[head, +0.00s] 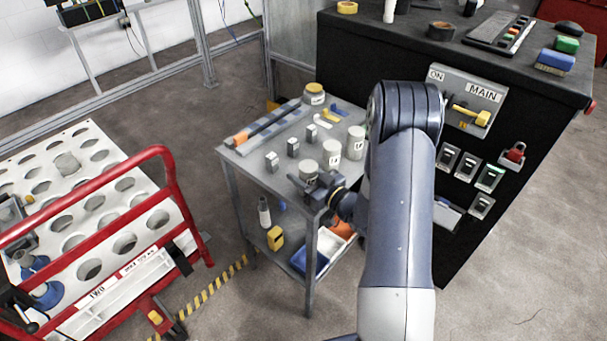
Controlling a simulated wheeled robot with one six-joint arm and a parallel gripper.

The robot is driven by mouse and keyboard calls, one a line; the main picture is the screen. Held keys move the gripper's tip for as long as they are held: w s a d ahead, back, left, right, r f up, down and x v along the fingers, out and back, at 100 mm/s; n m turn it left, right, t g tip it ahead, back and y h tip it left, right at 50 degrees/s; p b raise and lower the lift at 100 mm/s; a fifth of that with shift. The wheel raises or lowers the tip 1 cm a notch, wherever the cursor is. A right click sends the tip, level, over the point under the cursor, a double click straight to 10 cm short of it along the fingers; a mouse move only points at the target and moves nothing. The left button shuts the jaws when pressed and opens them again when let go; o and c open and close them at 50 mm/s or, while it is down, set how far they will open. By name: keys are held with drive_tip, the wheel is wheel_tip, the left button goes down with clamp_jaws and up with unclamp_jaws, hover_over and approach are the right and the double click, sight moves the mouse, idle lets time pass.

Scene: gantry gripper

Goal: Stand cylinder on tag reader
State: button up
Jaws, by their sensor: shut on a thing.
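Several pale grey labelled cylinders stand on the small grey cart (240,157). My gripper (314,187) is at the cart's near edge, shut on the nearest cylinder (308,167). This cylinder looks upright; I cannot tell whether it touches the cart top. A second cylinder (332,153) stands just behind it to the right, and a third (355,143) farther right, beside my arm. A wider cylinder with a yellowish top (315,93) stands at the far corner. I cannot clearly pick out the tag reader; my arm hides part of the cart's right side.
Small grey blocks (293,147) stand left of the cylinders. A long dark tool with an orange end (268,123) lies along the cart's left side. The black cabinet (345,62) is behind and right. A red-railed trolley (165,163) with a holed white top is left.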

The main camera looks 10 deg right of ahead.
drive_tip(key=shift+f+b, duration=0.2)
drive_tip(key=shift+b, duration=0.1)
drive_tip(key=o, duration=1.3)
drive_tip(key=shift+r+p, duration=0.15)
drive_tip(key=shift+p, duration=0.65)
